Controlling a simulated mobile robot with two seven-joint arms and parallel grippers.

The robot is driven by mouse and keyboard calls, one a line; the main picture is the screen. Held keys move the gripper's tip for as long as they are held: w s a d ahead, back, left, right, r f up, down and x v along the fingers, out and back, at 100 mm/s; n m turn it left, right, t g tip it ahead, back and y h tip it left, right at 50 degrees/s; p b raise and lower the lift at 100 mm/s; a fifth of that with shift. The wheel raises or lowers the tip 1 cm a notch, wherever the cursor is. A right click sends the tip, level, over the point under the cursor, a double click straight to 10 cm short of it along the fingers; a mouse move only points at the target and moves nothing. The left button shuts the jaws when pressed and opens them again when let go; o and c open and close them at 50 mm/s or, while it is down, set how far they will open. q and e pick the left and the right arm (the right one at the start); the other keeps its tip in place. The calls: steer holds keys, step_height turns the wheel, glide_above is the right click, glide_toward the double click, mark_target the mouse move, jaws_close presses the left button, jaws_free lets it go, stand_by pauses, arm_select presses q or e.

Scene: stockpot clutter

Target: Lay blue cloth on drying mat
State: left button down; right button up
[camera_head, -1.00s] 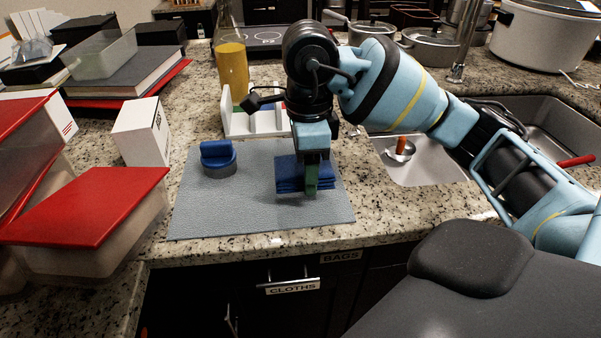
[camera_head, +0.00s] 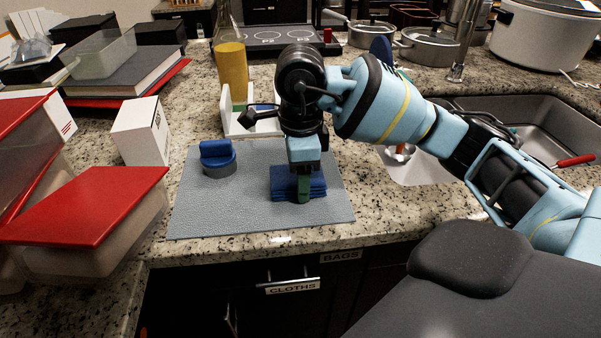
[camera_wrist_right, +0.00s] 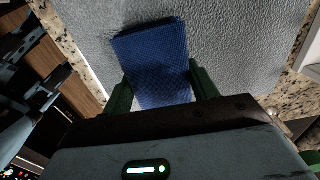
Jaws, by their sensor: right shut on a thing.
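The blue cloth (camera_head: 316,186) is a folded stack at the right part of the grey drying mat (camera_head: 250,212). My right gripper (camera_head: 303,188) points down and is shut on the blue cloth. In the right wrist view the cloth (camera_wrist_right: 155,55) lies between the two green fingers of the gripper (camera_wrist_right: 162,95), with the mat (camera_wrist_right: 235,45) behind it. The cloth is over the mat; I cannot tell whether its underside touches. My left gripper is not in view.
A blue-topped round grey object (camera_head: 217,158) stands on the mat's left part. A white rack (camera_head: 235,122) is behind the mat. A red-lidded container (camera_head: 85,205) and white box (camera_head: 141,132) are left; the sink (camera_head: 425,165) is right. The mat's front is clear.

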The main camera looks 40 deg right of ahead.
steer(key=shift+f, duration=0.15)
steer(key=o, duration=0.9)
steer(key=shift+r, duration=0.3)
step_height(320, 180, up, 6)
steer(key=shift+r+p, duration=0.1)
steer(key=shift+p, duration=0.5)
steer(key=shift+r, duration=0.55)
